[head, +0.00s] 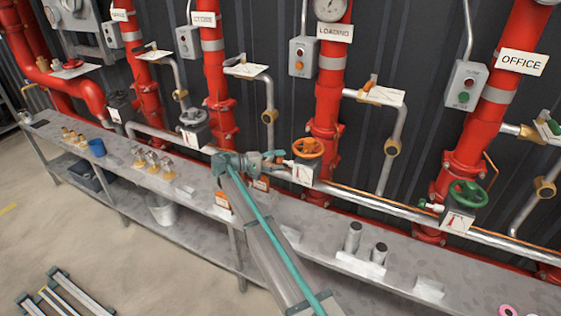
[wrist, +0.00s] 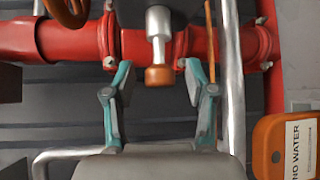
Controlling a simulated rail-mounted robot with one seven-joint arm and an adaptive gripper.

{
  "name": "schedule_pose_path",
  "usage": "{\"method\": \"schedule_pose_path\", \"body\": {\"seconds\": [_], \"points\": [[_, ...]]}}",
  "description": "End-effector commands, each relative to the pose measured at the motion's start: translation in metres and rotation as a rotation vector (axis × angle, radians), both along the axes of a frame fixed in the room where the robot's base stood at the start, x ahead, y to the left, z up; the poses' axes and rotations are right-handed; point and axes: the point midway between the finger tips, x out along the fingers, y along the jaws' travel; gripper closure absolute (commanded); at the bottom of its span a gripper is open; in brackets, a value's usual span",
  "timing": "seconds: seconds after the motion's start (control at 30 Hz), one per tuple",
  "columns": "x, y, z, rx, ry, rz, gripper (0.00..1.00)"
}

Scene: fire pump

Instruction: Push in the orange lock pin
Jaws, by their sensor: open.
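The orange lock pin (wrist: 158,60) shows in the wrist view as a pale metal shaft with a dull orange knob at its near end. The knob lies between my two teal fingers, with a gap on each side. In the head view the pin's pale shaft (head: 289,163) sits left of the orange handwheel (head: 308,148) on the LOADING pipe. My gripper (head: 279,161) is open and reaches around the knob, which it mostly hides there. The gripper's fingers (wrist: 158,68) also show in the wrist view. I cannot tell how deep the pin sits.
A red pipe (wrist: 60,40) runs behind the pin in the wrist view. An orange NO WATER tag (wrist: 298,148) is at lower right. The grey bench (head: 200,190) below carries fittings and metal cylinders (head: 353,236). A green handwheel (head: 467,193) is farther right.

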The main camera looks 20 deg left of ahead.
Motion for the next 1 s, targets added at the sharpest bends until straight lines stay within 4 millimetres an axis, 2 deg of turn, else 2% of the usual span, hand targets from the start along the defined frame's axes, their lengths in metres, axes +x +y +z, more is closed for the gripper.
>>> {"method": "schedule_pose_path", "body": {"seconds": [0.53,0.7,1.0], "points": [[-0.056,0.075,0.013,0.001,0.001,0.000,0.44],[-0.064,0.085,0.015,0.001,0.001,-0.001,0.44],[-0.067,0.087,0.015,0.001,0.001,-0.001,0.44]]}}
